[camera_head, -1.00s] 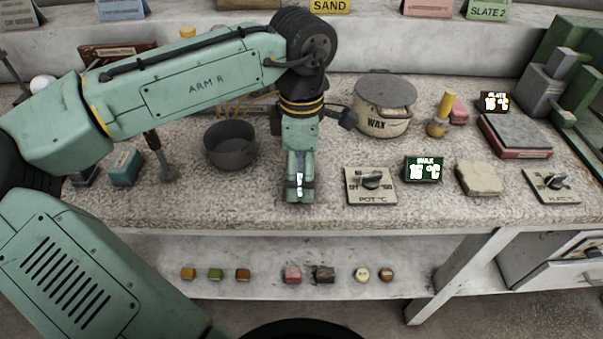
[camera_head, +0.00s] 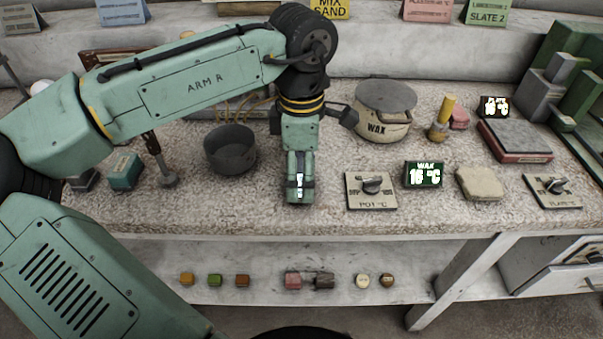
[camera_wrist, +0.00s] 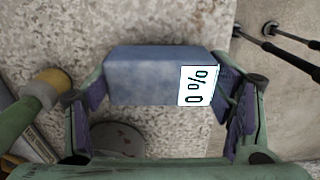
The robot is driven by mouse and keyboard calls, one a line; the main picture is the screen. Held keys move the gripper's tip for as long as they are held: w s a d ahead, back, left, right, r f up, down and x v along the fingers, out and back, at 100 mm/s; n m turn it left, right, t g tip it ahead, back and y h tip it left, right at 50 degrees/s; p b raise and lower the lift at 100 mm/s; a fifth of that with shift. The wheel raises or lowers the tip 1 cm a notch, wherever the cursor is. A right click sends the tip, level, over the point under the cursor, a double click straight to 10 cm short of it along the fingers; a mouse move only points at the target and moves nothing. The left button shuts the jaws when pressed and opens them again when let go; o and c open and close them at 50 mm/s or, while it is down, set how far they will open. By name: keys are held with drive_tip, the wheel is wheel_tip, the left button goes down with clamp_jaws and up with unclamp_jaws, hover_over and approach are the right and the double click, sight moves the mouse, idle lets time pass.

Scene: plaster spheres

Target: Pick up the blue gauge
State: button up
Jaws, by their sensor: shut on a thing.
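The blue gauge is a blue-grey block (camera_wrist: 145,75) with a white display reading "0 %" in the wrist view. It sits between the two fingers of my gripper (camera_wrist: 165,105), which is shut on it. In the head view my gripper (camera_head: 299,188) points down over the front part of the bench, left of the pot dial. There the gauge's lit display (camera_head: 299,184) shows between the fingers, and most of its body is hidden. I cannot tell from these frames how far it is above the bench.
The stone bench (camera_head: 225,205) holds a dark bowl (camera_head: 230,157), a pot dial plate (camera_head: 370,203), a green WAX display (camera_head: 424,175), a lidded wax pot (camera_head: 383,125) and a beige block (camera_head: 479,184). Small blocks lie on the shelf (camera_head: 335,262) below. The bench front is mostly clear.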

wheel_tip(320, 180, up, 2)
drive_tip(key=shift+r+b, duration=0.1)
drive_tip(key=shift+b, duration=0.2)
drive_tip(key=s+r+b, duration=0.1)
drive_tip(key=s+b, duration=0.1)
drive_tip(key=s, duration=1.4)
drive_tip(key=shift+a+r+b, duration=0.2)
drive_tip(key=shift+r+b, duration=0.1)
drive_tip(key=shift+r, duration=0.05)
drive_tip(key=o, duration=0.8)
drive_tip(key=c, duration=0.5)
drive_tip(key=shift+c, duration=0.2)
